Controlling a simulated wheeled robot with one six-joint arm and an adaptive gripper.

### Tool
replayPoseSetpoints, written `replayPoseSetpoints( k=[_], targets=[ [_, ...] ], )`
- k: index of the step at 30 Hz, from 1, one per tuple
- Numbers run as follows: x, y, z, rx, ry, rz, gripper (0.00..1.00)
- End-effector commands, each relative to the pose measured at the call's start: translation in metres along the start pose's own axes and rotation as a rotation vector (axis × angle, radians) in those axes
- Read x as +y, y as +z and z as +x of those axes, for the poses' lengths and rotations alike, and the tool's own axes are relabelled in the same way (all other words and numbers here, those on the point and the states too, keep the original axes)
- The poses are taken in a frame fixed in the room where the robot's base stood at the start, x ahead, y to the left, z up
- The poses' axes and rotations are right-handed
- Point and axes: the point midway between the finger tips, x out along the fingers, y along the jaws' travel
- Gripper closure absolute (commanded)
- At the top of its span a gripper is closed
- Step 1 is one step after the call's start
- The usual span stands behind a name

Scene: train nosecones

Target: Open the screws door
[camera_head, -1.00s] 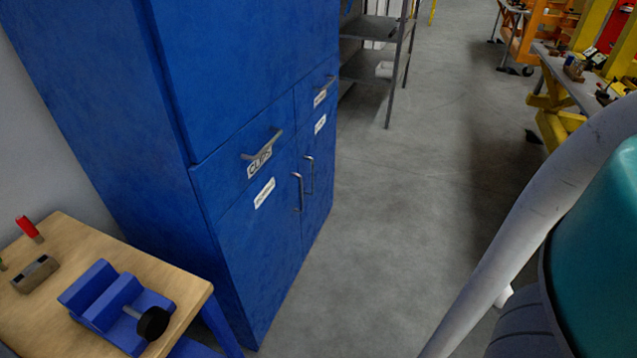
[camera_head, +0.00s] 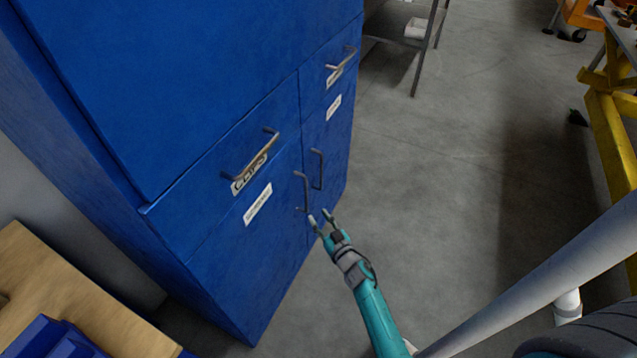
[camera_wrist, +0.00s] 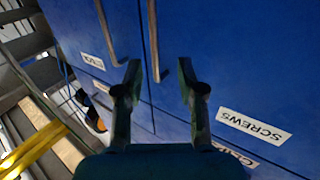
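The screws door (camera_head: 235,250) is the lower left door of the blue cabinet and looks closed. Its white label reads SCREWS in the wrist view (camera_wrist: 253,126), upside down. Its upright metal handle (camera_head: 304,190) is near the door's right edge; in the wrist view this handle (camera_wrist: 153,35) lines up between my fingers. My gripper (camera_head: 321,216) is open and empty, close in front of the cabinet by the handle's lower end. In the wrist view its fingertips (camera_wrist: 158,66) stand apart on either side of the handle's end. I cannot tell whether they touch it.
The neighbouring door's handle (camera_head: 317,168) is close to the right. Drawers with handles, one labelled CLIPS (camera_head: 250,172), are above. A wooden table (camera_head: 50,290) with a blue object stands at the lower left. A grey shelf (camera_head: 400,40) is behind.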

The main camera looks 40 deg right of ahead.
Motion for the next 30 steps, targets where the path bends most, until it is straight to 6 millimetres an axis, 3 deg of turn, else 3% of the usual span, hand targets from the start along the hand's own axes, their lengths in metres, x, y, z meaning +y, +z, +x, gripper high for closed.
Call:
replayPoseSetpoints(
  k=[8, 21, 30],
  targets=[
    [0.004, -0.001, 0.024, 0.001, 0.000, 0.000, 0.61],
    [0.003, -0.001, 0.094, 0.001, 0.000, 0.000, 0.61],
    [0.003, -0.001, 0.112, 0.001, 0.000, -0.001, 0.61]
  ],
)
